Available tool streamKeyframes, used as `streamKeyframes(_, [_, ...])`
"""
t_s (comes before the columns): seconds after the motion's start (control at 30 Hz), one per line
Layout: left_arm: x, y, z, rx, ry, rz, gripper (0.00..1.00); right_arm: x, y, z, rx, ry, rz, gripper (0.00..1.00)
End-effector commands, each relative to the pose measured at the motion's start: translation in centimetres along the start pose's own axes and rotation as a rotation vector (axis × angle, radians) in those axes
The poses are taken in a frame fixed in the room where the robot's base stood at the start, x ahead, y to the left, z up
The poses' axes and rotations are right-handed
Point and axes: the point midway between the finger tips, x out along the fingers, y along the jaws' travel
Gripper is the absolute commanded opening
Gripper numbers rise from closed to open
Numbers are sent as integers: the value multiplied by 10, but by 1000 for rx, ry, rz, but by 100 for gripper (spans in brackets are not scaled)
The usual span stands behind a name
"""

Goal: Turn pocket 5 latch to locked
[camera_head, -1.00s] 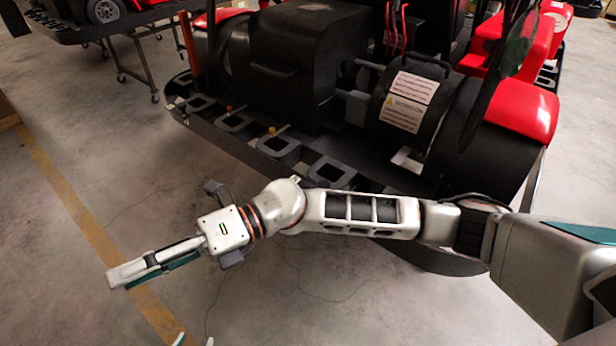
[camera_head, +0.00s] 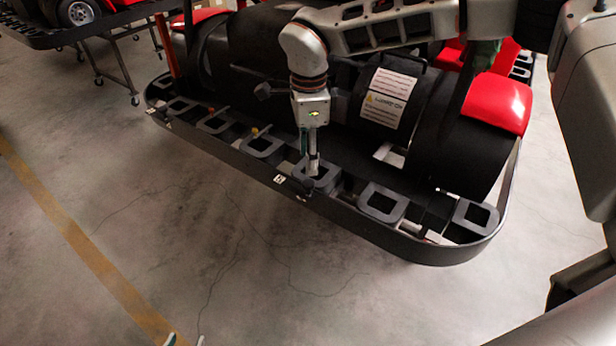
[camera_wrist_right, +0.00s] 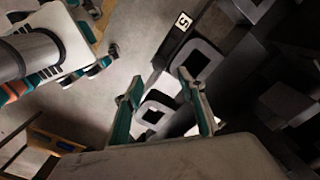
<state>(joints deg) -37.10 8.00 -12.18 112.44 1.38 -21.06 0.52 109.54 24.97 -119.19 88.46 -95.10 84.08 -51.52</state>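My right gripper (camera_head: 311,166) points down at the kart stand's front edge, over a grey square pocket frame (camera_head: 330,184). In the right wrist view its two fingers (camera_wrist_right: 160,80) are apart, with nothing visibly held between them. A tag reading 5 (camera_wrist_right: 183,21) sits on the dark rim beside a grey pocket frame (camera_wrist_right: 217,60), near the right fingertip. Another grey pocket frame (camera_wrist_right: 150,118) shows between the fingers. I cannot make out the pocket 5 latch or its position. My left gripper (camera_head: 184,340) shows only as two separated tips at the bottom edge.
The black stand rim (camera_head: 400,241) curves around the kart, with several pockets along it. A yellow knob (camera_head: 255,131) is on a pocket to the left. The black kart body and red fender (camera_head: 497,100) stand behind. Open concrete floor (camera_head: 130,220) lies in front.

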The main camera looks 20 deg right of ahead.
Motion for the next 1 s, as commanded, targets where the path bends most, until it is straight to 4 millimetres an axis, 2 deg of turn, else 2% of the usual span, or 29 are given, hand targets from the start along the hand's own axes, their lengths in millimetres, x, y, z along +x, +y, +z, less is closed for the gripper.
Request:
streamKeyframes(0.3, [-2, -1, -3, 0, 0, 0, 40, 46, 2, 0, -2, 1, 5, 40])
streamKeyframes(0.5, [-3, -1, -5, 0, 0, 0, 40, 68, 1, 0, -1, 0, 2, 40])
streamKeyframes(0.87, [-3, -1, -5, 0, -1, 0, 40, 75, 1, 1, -1, -1, 2, 40])
streamKeyframes(0.9, [-3, -1, -4, 0, -1, 0, 40, 75, 1, 1, -1, -1, 2, 35])
streamKeyframes(1.0, [-3, -1, -4, 0, -1, 0, 40, 75, 1, 1, -1, -1, 2, 9])
